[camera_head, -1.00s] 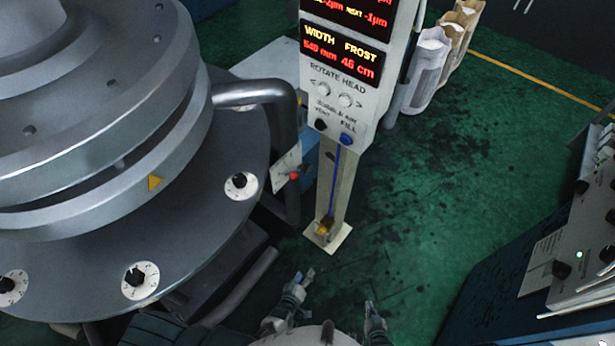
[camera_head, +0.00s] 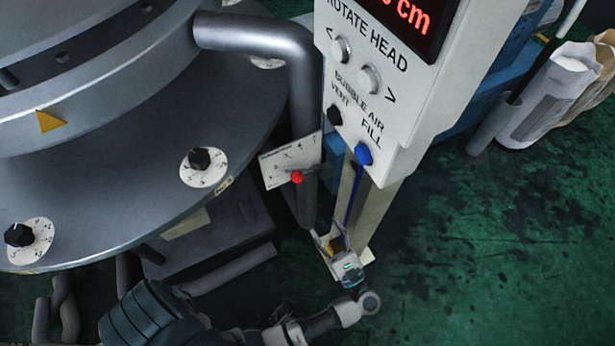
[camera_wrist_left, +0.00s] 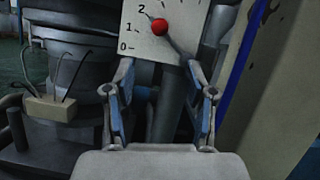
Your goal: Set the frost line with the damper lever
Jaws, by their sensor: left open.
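The damper lever's red knob (camera_head: 297,177) sits over a white scale plate (camera_head: 279,163) beside the big pipe. In the left wrist view the red knob (camera_wrist_left: 159,27) is in front of the plate (camera_wrist_left: 134,30), near the marks 1 and 2, and a thin rod runs from it down to the right. My left gripper (camera_head: 329,238) is open and empty, below the knob near the foot of the post. In the left wrist view its fingers (camera_wrist_left: 161,78) stand apart, with the knob beyond and above the gap. My right gripper is out of view.
The white control post (camera_head: 400,110) stands just right of the lever, with buttons and a red display cut off at "cm". The thick grey pipe (camera_head: 262,38) and round machine deck (camera_head: 120,190) lie left.

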